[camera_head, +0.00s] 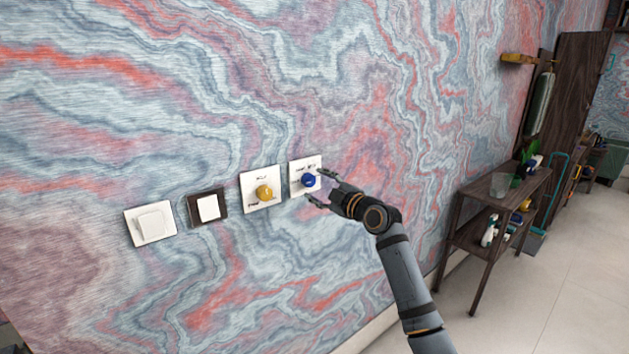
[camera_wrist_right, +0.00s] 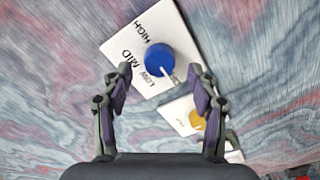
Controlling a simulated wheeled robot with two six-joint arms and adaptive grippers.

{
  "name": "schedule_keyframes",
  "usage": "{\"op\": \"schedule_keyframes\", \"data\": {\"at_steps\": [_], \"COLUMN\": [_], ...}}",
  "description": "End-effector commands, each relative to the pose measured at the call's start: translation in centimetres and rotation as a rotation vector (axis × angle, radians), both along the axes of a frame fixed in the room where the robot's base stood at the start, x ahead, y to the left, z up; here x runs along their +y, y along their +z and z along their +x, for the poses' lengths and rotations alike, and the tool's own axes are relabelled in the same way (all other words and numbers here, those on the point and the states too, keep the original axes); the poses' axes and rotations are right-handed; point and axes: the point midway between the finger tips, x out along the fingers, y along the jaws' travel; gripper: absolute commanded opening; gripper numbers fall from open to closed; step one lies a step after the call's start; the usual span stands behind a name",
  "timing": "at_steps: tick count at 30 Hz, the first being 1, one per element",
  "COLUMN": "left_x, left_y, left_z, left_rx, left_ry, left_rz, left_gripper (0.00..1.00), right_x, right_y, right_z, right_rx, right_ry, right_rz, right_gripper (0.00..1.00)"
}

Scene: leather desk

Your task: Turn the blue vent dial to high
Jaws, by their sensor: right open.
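The blue vent dial (camera_head: 309,180) sits on a white square wall plate (camera_head: 297,186), the rightmost of the row in the head view. In the right wrist view the round blue dial (camera_wrist_right: 157,58) is on its plate, which bears the words HIGH, MID and LOW. A pale pointer mark on the dial points down and right there, near the LOW lettering. My right gripper (camera_head: 315,187) is open, its fingertips close to the dial's right side. In the wrist view the open right gripper (camera_wrist_right: 161,75) frames the dial's lower edge, with nothing held. My left gripper is not in view.
A yellow dial (camera_head: 264,193) on a white plate is just left of the blue one. Further left are a dark-framed switch (camera_head: 208,207) and a white switch (camera_head: 151,223). A dark shelf (camera_head: 497,210) with a glass and bottles stands right. The wall around the plates is otherwise clear.

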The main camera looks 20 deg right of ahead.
Motion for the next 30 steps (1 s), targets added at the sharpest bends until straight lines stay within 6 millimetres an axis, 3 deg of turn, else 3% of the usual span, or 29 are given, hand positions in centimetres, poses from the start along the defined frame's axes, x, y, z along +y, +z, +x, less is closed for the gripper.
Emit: {"op": "schedule_keyframes", "data": {"at_steps": [6,14,25,30], "left_x": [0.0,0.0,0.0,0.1], "left_y": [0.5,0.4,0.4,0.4], "left_z": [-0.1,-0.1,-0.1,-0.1], "left_rx": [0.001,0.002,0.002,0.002], "left_ry": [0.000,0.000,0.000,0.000], "left_rz": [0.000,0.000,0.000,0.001], "left_gripper": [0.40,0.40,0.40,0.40], "right_x": [0.7,0.7,0.6,0.6], "right_y": [0.0,-0.1,-0.1,-0.1], "right_z": [1.9,2.0,1.9,1.9], "right_rx": [0.002,0.000,0.001,0.004], "right_ry": [0.000,-0.001,-0.001,-0.001], "right_rz": [0.000,-0.001,0.000,0.004], "right_gripper": [0.60,0.58,0.08,0.05]}}
